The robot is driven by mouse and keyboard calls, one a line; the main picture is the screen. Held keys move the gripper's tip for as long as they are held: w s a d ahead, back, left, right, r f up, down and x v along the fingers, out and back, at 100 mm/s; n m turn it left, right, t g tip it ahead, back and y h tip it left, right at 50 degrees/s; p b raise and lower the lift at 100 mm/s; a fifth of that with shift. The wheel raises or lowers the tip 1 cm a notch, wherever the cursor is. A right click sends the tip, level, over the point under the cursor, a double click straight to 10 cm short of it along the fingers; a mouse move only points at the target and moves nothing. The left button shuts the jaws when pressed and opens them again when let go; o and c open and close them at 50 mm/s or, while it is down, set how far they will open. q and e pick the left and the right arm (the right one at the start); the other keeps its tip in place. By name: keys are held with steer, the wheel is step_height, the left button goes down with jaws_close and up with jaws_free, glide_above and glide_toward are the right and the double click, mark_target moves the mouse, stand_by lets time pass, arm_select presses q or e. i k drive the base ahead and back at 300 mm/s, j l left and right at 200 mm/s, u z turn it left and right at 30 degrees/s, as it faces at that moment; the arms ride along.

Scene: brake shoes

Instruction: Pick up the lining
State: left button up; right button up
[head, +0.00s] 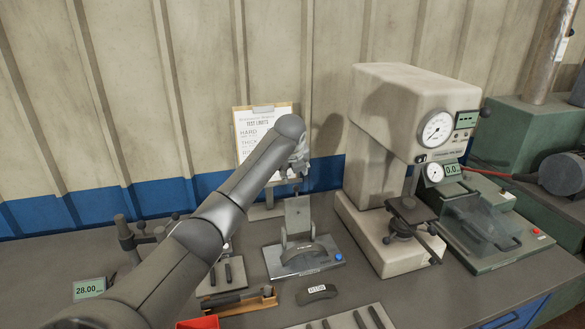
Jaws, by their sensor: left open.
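A dark curved lining (330,289) with a white label lies on the grey bench in front of a metal test stand (318,267). Another dark curved piece (304,254) rests on the base of that stand; I cannot tell whether it is also a lining. My left arm reaches in from the lower left, and my left gripper (299,168) is open, above and behind the stand, in front of the clipboard. Its fingers are small and partly hidden by the wrist. It is well apart from the labelled lining. My right gripper is not in view.
A large beige press with a dial (437,129) stands right of the stand, with a green machine (490,230) beside it. A wooden tray (255,304), a red bin (198,323) and a grey slotted plate (349,319) are near the front. The clipboard (246,132) stands against the wall.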

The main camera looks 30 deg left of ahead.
mark_target(294, 251)
steer(key=u, duration=1.15)
